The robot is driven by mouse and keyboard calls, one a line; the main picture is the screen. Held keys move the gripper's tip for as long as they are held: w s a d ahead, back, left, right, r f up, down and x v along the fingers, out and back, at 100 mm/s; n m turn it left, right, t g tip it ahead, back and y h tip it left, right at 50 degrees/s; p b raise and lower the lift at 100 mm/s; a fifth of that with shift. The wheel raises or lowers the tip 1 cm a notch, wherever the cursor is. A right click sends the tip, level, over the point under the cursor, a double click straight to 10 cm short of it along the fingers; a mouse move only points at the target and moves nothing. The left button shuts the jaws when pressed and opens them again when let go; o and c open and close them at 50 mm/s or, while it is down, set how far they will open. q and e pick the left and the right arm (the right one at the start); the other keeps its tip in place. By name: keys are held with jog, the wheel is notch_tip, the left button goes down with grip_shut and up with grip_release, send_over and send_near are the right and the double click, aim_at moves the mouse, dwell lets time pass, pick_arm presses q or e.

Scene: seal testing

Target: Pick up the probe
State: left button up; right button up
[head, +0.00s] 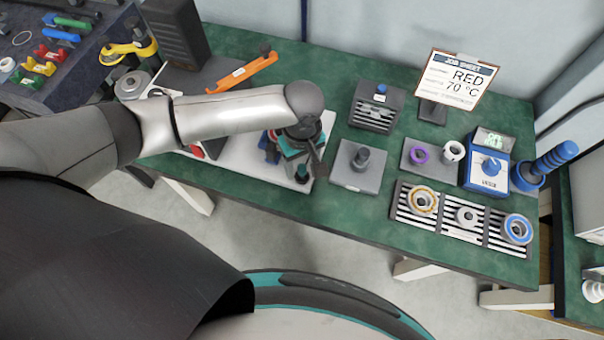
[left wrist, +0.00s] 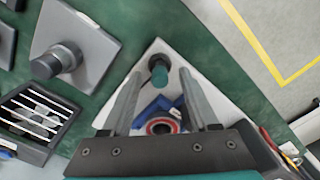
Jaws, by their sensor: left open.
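My left gripper (head: 308,163) is over this corner, pointing down. In the left wrist view its two fingers (left wrist: 160,88) are apart, with the cylinder seen between their tips; I cannot tell the remaining height. Blue pieces and a red-rimmed ring (left wrist: 162,126) lie on the board between the fingers. My right gripper is not in view.
A grey plate with a post (head: 360,160) stands right of the gripper. An orange bar (head: 242,73) lies behind my arm.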

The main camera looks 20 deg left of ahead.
pick_arm(q)
notch_tip(320, 180, down, 2)
jog(key=shift+f, duration=0.1)
grip_shut()
dwell(0.5)
